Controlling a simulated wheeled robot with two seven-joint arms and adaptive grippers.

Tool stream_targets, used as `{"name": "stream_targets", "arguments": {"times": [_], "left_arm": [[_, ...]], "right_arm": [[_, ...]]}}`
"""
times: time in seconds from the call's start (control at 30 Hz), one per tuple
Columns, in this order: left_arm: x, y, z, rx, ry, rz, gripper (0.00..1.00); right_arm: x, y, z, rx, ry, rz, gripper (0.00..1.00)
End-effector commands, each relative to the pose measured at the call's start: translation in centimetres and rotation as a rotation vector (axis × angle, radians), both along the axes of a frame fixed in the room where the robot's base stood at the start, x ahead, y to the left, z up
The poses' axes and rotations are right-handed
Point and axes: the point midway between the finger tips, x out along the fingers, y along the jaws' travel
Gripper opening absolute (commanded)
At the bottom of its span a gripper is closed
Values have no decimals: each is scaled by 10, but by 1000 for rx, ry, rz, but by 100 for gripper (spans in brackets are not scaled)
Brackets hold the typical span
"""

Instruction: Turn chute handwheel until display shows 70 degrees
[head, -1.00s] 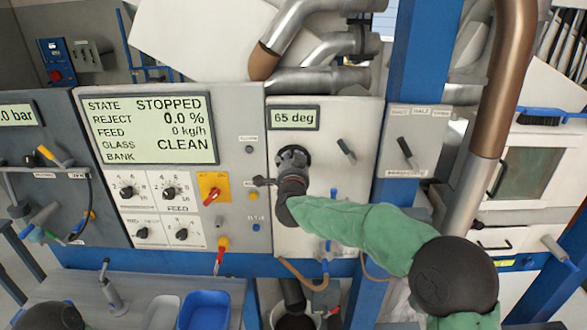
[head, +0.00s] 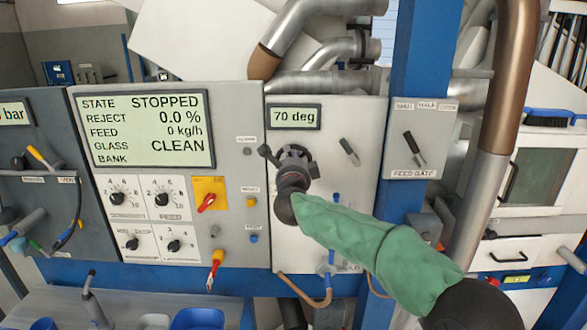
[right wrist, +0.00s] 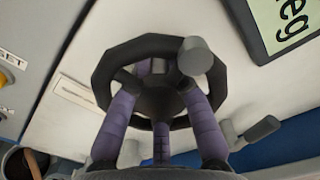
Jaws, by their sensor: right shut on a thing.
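The small display (head: 293,117) on the light panel reads 70 deg. Part of it shows in the right wrist view (right wrist: 290,22). Below it is the dark chute handwheel (head: 296,153), partly hidden by my right gripper (head: 291,172). The wheel's crank knob points to the upper left in the head view. In the right wrist view, the black handwheel rim (right wrist: 103,78) surrounds the purple fingers of my right gripper (right wrist: 160,92), which are shut on the wheel; the grey knob (right wrist: 196,56) stands on the rim. My left gripper is not in view.
A large screen (head: 145,130) left of the wheel reads STOPPED and CLEAN. Dials, a red switch (head: 207,203) and small buttons sit beneath it. A lever (head: 349,152) is right of the wheel. A blue post (head: 424,70) and feed gate panel (head: 416,150) stand further right.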

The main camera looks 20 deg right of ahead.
Motion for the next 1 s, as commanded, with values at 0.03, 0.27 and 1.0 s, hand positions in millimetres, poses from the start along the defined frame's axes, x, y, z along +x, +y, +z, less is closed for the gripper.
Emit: {"name": "stream_targets", "arguments": {"times": [0.03, 0.27, 1.0], "left_arm": [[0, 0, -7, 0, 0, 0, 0], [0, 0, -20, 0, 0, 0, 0], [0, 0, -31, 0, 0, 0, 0]], "right_arm": [[0, -1, -3, 38, -13, -2, 0], [0, -1, -2, 196, -57, -2, 0], [0, -1, -1, 341, -96, -3, 0]]}}
